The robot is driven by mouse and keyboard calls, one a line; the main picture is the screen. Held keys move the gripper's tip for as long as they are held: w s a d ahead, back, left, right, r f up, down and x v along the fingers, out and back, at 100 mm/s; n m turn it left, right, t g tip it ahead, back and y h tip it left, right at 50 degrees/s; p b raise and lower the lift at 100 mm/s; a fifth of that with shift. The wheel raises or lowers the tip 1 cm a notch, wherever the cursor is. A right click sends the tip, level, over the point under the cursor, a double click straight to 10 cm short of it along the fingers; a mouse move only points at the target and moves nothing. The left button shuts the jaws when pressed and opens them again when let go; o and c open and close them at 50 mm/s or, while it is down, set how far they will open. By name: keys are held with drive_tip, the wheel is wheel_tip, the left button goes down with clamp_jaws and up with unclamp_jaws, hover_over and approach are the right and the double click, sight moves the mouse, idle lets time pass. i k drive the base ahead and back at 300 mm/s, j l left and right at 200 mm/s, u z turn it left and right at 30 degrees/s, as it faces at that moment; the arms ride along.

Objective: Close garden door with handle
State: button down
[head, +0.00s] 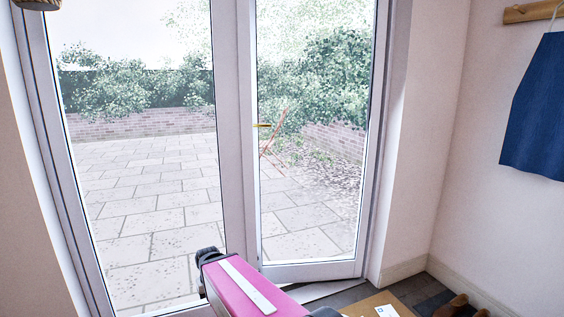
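The garden door (312,271) is a white-framed glass door on the right side of a wide glazed opening. Its gold lever handle (262,125) is at the left edge of its glass, about mid-height. The door's bottom rail stands at an angle to the pale threshold, so it looks a little ajar; the exact gap is hard to tell. My pink arm link with a dark joint reaches up from the bottom middle, low in front of the doorway and well below the handle. My gripper is not visible, and nothing visible touches the handle.
A fixed glass panel (145,190) is left of the door, with a paved patio and brick wall outside. A folding chair (273,143) stands outside. Indoors at lower right are a cardboard box (378,304) and brown shoes (455,305). A blue apron (545,115) hangs on the right wall.

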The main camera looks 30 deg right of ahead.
sight(291, 271)
drive_tip(key=l+z, duration=0.1)
drive_tip(key=z, duration=0.95)
drive_tip(key=j+z, duration=0.1)
drive_tip(key=z, duration=0.15)
